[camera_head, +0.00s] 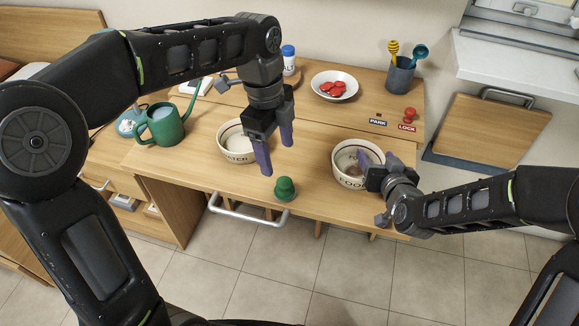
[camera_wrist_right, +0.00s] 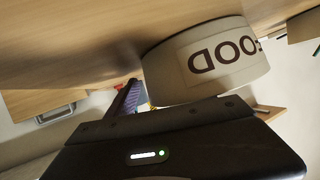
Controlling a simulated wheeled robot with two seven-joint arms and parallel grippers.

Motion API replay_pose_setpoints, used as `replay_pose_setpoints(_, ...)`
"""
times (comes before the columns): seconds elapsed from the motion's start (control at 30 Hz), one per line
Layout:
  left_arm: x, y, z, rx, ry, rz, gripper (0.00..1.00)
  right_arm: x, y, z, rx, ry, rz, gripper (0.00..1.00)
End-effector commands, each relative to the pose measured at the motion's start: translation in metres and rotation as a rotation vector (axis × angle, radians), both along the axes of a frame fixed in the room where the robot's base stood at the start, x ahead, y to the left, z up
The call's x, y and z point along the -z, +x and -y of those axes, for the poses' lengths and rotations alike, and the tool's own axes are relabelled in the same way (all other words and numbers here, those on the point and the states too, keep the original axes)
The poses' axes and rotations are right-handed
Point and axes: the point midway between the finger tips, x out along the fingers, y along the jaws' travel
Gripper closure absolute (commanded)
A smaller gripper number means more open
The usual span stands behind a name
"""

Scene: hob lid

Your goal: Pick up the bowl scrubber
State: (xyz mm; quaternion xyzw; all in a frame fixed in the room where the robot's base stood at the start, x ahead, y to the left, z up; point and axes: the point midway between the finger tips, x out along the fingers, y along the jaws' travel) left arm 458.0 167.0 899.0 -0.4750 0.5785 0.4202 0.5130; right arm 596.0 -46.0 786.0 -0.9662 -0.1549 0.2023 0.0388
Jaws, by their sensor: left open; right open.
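The bowl scrubber appears to be the small green knobbed piece (camera_head: 285,190), standing upright near the table's front edge. My left gripper (camera_head: 277,158) is open and empty, with its purple fingers pointing down above and slightly left of the green piece, apart from it. My right gripper (camera_head: 366,164) is at the FOOD bowl (camera_head: 343,178), with one purple finger showing over the bowl's opening; its other finger is hidden. In the right wrist view the FOOD bowl (camera_wrist_right: 205,65) lies just beyond the gripper, and one purple finger (camera_wrist_right: 125,100) is seen beside it.
A second white bowl (camera_head: 233,150) stands behind my left gripper. A green watering can (camera_head: 163,126) is at the left. A white dish with red pieces (camera_head: 334,95), a grey utensil cup (camera_head: 400,77) and a red knob (camera_head: 410,114) are at the back. A handle bar (camera_head: 245,214) runs along the front.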

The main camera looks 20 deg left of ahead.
Motion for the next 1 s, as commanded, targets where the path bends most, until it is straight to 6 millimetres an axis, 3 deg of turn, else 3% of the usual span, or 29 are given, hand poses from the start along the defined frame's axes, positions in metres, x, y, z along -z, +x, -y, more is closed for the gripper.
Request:
replay_pose_setpoints(0.33, 0.054, -0.002, 0.006, -0.002, 0.001, -0.004, 0.29, 0.000, 0.000, 0.000, 0.000, 0.000, 0.000, 0.39)
replay_pose_setpoints(0.77, 0.062, -0.002, 0.007, -0.001, 0.000, -0.002, 0.29, 0.000, 0.000, 0.000, 0.000, 0.000, 0.000, 0.39)
replay_pose_setpoints(1.0, 0.089, -0.002, 0.013, 0.002, 0.001, -0.005, 0.29, 0.000, 0.000, 0.000, 0.000, 0.000, 0.000, 0.39)
